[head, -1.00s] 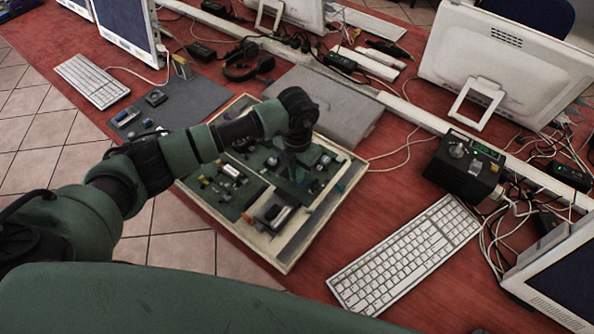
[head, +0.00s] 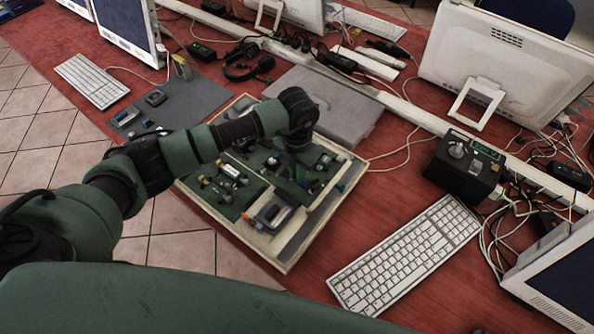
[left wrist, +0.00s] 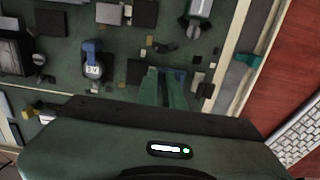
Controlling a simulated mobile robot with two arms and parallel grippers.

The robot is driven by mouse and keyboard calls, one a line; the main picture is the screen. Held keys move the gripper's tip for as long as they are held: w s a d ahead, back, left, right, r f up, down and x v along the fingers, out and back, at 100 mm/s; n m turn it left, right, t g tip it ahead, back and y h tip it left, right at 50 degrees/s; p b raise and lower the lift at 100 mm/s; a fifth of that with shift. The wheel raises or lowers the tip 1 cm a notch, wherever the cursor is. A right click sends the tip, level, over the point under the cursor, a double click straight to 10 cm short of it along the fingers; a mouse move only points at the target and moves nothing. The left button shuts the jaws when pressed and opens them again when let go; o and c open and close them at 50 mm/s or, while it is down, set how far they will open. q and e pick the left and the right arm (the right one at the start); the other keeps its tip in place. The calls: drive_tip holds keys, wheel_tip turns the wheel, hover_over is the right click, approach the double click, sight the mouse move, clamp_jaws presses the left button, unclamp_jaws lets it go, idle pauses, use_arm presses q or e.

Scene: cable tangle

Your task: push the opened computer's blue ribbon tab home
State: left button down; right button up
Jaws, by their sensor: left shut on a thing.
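The opened computer (head: 283,258) lies on the red table as a shallow pale-rimmed case with green boards inside. My left gripper (head: 298,180) points down into it, over the right-hand board. In the left wrist view, the green fingers of my left gripper (left wrist: 165,78) are close together over the board. A small blue piece, seemingly the ribbon tab (left wrist: 181,75), shows at their tips. The gripper is shut on it. The fingers hide most of the tab, and I cannot tell how deep it sits. My right gripper is not in view.
A blue-topped part marked 3V (left wrist: 92,62) stands on the board left of the fingers, and a teal clip (left wrist: 247,60) sits at the case edge. A white keyboard (head: 405,255) lies right of the case. A grey closed panel (head: 330,98) lies behind it.

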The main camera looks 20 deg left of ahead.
use_arm(q)
drive_tip(key=shift+s+d, duration=0.2)
drive_tip(key=shift+d, duration=0.55)
drive_tip(key=c, duration=1.8)
unclamp_jaws()
wheel_tip(320, 180, up, 8)
drive_tip(key=b, duration=0.1)
drive_tip(key=shift+b, duration=0.35)
drive_tip(key=shift+s+f, duration=0.1)
